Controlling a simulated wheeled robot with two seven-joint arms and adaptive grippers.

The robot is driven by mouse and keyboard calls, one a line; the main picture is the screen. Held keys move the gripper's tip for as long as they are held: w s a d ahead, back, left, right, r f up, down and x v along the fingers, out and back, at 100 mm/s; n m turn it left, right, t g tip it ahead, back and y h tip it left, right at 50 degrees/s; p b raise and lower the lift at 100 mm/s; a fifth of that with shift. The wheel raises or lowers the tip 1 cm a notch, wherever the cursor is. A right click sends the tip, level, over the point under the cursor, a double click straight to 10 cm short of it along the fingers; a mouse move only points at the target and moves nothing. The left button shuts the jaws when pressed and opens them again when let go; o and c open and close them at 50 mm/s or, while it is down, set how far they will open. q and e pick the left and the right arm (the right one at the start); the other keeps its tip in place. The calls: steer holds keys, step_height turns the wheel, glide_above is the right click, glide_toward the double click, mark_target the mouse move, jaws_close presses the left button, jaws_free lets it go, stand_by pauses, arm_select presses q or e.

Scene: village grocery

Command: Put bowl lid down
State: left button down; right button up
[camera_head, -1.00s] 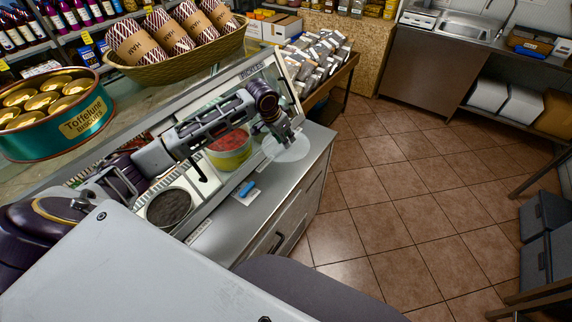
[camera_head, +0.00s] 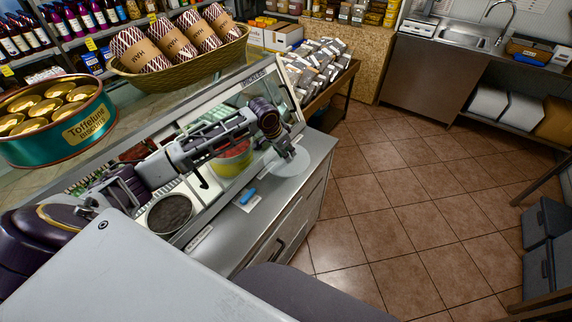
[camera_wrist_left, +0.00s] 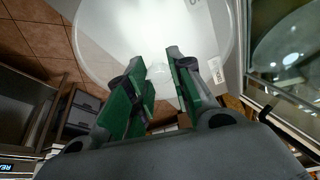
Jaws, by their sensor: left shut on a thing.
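The bowl lid (camera_head: 294,165) is a round, translucent white disc at the right end of the metal counter in the head view. My left gripper (camera_head: 286,153) is above it. In the left wrist view the lid (camera_wrist_left: 115,35) lies beyond the fingertips, and my left gripper (camera_wrist_left: 158,78) is shut on its small central knob (camera_wrist_left: 158,70). The lid looks close to the counter top, but I cannot tell whether it touches. A yellow-green bowl with red contents (camera_head: 231,167) stands to its left, uncovered and partly hidden by my arm. My right gripper is not in view.
A blue-handled item (camera_head: 248,195) lies on the metal counter (camera_head: 222,226) left of the lid. A dark round container (camera_head: 169,214) is farther left. The sloped glass case stands behind my arm. Tiled floor (camera_head: 400,215) is free to the right.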

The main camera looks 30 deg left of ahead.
mark_target(286, 164)
arm_select(q)
steer(key=shift+f, duration=1.25)
steer(key=shift+f, duration=1.85)
steer(key=c, duration=1.3)
jaws_free()
steer(key=shift+f, duration=0.1)
steer(key=shift+o, duration=0.2)
steer(key=shift+v, duration=6.1)
steer(key=shift+w, duration=0.1)
